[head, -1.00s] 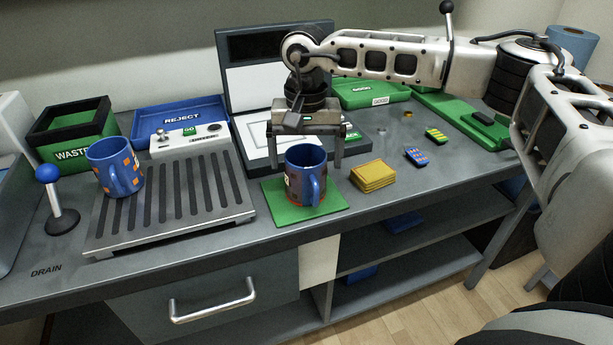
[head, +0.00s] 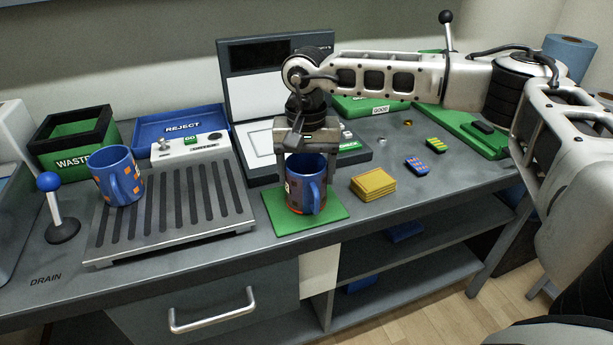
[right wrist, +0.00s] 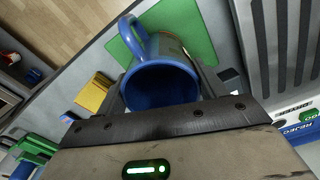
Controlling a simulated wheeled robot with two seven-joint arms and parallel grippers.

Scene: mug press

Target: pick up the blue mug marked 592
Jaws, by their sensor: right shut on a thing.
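A blue mug (head: 308,198) with dark reddish squares stands upright on a green mat (head: 335,212) at the front of the bench. My right gripper (head: 306,177) reaches down from above and is shut on this mug, one finger on each side. In the right wrist view I look down into the empty mug (right wrist: 160,86), its handle to the upper left. A second blue mug (head: 118,178) with orange squares stands on the drain grating at left. I cannot read a 592 on either mug. My left gripper is not in view.
The slotted drain grating (head: 175,210) lies left of the mat. Yellow pads (head: 373,188) lie just right of it. A machine with an upright panel (head: 262,95) stands behind. A blue-knobbed lever (head: 55,207), a WASTE bin (head: 75,140) and a REJECT tray (head: 180,127) are at left.

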